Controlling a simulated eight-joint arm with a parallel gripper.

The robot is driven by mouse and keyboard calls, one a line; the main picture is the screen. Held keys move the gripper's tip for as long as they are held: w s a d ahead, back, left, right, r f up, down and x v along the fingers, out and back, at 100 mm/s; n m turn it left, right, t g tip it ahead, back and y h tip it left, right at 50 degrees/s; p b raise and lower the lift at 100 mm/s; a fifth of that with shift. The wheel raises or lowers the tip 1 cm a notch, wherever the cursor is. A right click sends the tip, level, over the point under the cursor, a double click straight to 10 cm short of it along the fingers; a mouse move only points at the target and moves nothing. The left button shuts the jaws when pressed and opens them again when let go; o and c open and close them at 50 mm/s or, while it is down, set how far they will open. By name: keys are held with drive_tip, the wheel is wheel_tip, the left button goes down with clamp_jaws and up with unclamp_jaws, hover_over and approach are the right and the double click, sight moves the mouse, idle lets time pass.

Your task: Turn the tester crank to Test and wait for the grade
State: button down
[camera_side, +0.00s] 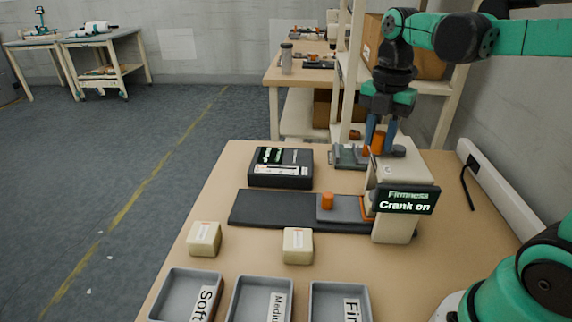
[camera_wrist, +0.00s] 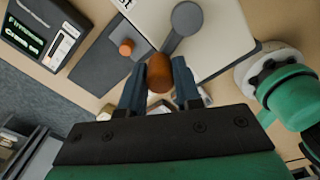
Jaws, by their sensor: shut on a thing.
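The tester (camera_side: 392,222) is a beige upright housing on the table, with a display (camera_side: 406,200) reading "Firmness" and "Crank on". Its grey crank arm (camera_wrist: 184,22) lies across the top, seen in the wrist view. The crank's orange knob (camera_wrist: 159,70) is between my fingertips; it also shows in the side view (camera_side: 378,143). My gripper (camera_side: 375,140) points down over the tester top and is shut on the knob. Only the end of a label shows at the top of the wrist view. A cream piece at the tester's front is mostly hidden.
A dark base with a grey slide and orange peg (camera_side: 327,201) extends left of the tester. A black box (camera_side: 281,168) with a lit display stands behind. A shelf post rises close behind my gripper.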

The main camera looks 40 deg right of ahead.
drive_tip(key=shift+w+d, duration=0.95)
drive_tip(key=shift+w+d, duration=0.1)
drive_tip(key=shift+d, duration=0.1)
drive_tip(key=shift+w+d, duration=0.15)
drive_tip(key=shift+d, duration=0.95)
